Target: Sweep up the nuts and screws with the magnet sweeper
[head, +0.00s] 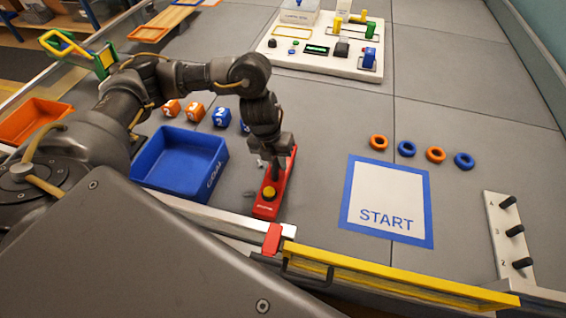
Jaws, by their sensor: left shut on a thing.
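The magnet sweeper (266,210) is a long red bar with a yellow button on top. It is at the grey mat, right of the blue tray; whether it touches the mat is unclear. My left gripper (274,168) points down and is shut on the sweeper's far part. Small dark grey bits (249,193) beside the sweeper look like nuts or screws, but they are too small to tell apart. The gripper and sweeper may hide more of them. My right gripper is out of view.
The blue tray (214,178) with white lettering stands left of the sweeper. Numbered cubes (195,112) lie behind it. Orange and blue rings (407,149) lie behind the START sheet (386,200). A yellow bar (400,277) runs along the near edge. The mat's middle is clear.

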